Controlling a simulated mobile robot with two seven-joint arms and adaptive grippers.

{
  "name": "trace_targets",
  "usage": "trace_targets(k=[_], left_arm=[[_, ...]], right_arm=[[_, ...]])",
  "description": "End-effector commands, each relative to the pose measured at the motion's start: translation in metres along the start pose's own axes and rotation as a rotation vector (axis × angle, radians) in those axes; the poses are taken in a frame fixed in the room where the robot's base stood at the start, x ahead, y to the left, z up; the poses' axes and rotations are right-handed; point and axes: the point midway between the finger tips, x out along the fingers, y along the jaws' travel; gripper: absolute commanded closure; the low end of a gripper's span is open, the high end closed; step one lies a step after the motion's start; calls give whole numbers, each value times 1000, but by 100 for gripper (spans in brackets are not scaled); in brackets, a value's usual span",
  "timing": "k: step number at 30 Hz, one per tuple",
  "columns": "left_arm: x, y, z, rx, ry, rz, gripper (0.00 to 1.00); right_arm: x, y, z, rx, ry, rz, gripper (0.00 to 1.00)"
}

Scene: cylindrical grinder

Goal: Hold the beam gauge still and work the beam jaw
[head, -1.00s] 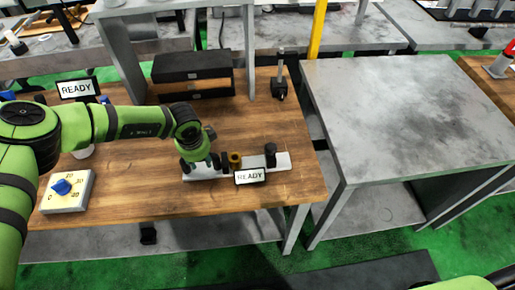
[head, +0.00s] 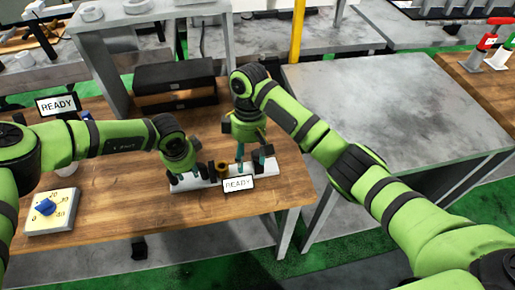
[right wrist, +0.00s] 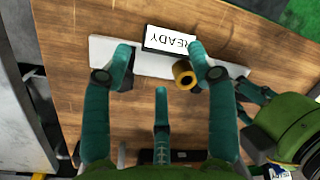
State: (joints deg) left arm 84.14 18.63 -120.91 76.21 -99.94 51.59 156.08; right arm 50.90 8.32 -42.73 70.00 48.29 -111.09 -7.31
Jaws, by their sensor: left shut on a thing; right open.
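The beam gauge is a pale bar (head: 207,183) on the wooden bench, with a brass-coloured ring (head: 222,168), dark blocks and a READY sign (head: 238,184) at its front. My left gripper (head: 187,181) is shut on the bar's left end. My right gripper (head: 252,165) is open over its right part, pointing down. In the right wrist view the bar (right wrist: 152,62) crosses between the open fingers of the right gripper (right wrist: 161,62), and the brass ring (right wrist: 184,74) sits near one fingertip. A dark block, perhaps the beam jaw, is partly hidden by the other finger.
A dial box with a blue knob (head: 45,207) stands at the bench's front left. Another READY sign (head: 58,105) stands behind it. A dark box (head: 174,80) is at the back. A grey table (head: 378,110) lies to the right. Bare wood surrounds the gauge.

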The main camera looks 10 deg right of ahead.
Motion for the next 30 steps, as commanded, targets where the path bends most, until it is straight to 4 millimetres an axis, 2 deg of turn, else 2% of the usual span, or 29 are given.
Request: trace_targets(k=[1,3,6,9,14,24,30], left_arm=[[1,1,0,-3,0,1,100],[1,1,0,-3,0,1,100],[1,1,0,-3,0,1,100],[1,1,0,-3,0,1,100],[1,1,0,-3,-1,1,100],[1,1,0,-3,-1,2,100],[1,1,0,-3,-1,2,100]], right_arm=[[-26,16,-2,62,26,57,42],[-52,29,-2,135,53,110,42],[-76,41,-2,203,80,156,42],[-82,46,-2,234,91,174,42],[-63,50,-3,241,91,175,42],[3,62,-8,239,91,174,42],[26,66,-10,236,92,175,42]])
